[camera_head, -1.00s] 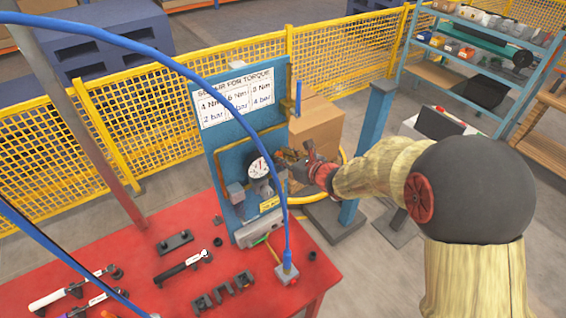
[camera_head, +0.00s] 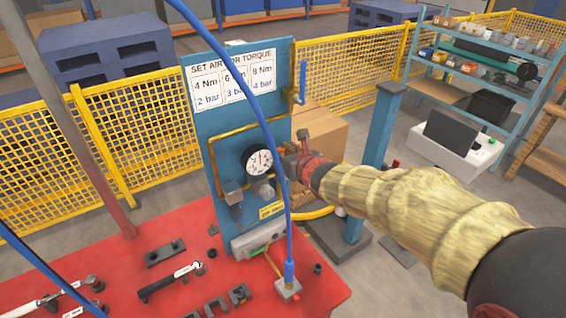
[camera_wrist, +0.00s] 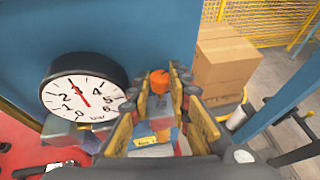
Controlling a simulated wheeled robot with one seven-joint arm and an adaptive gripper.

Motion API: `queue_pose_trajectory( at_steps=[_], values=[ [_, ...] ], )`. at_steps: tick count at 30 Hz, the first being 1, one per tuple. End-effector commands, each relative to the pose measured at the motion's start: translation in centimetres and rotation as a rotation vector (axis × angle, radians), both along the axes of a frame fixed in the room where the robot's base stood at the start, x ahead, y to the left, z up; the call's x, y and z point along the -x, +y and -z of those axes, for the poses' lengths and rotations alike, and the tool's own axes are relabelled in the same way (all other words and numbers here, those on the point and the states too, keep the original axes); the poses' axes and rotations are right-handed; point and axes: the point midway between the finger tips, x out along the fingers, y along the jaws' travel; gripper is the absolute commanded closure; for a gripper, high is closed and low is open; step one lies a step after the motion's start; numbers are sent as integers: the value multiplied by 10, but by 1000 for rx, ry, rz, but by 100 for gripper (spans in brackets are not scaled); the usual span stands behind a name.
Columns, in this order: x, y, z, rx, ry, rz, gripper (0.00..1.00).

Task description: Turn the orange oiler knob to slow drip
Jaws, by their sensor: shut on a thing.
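The orange oiler knob (camera_wrist: 160,80) shows in the wrist view between the tips of my gripper (camera_wrist: 160,92), beside the blue panel. My gripper's fingers are shut on the knob from both sides. In the head view my gripper (camera_head: 290,160) is at the right part of the blue panel (camera_head: 200,125), just right of the round gauge. The knob is hidden there behind the gripper. The pressure gauge (camera_head: 257,159) is white with a dark rim; it also shows in the wrist view (camera_wrist: 84,92), left of the fingers, its red needle pointing up and left.
A sign (camera_head: 230,75) lists torque and bar values. A blue hose crosses in front of the panel. The red table (camera_head: 110,285) holds torque wrenches and black blocks. A cardboard box (camera_head: 322,140) and a blue post (camera_head: 378,140) stand right of the panel.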

Motion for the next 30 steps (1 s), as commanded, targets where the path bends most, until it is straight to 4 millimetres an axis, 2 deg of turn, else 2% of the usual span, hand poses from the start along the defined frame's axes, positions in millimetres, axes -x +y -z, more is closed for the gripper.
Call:
queue_pose_trajectory(
  at_steps=[26,27,30],
  values=[
    [6,0,-3,-11,5,66,100],
    [6,0,-2,-11,5,66,79],
    [6,0,-2,-11,5,66,74]
  ],
)
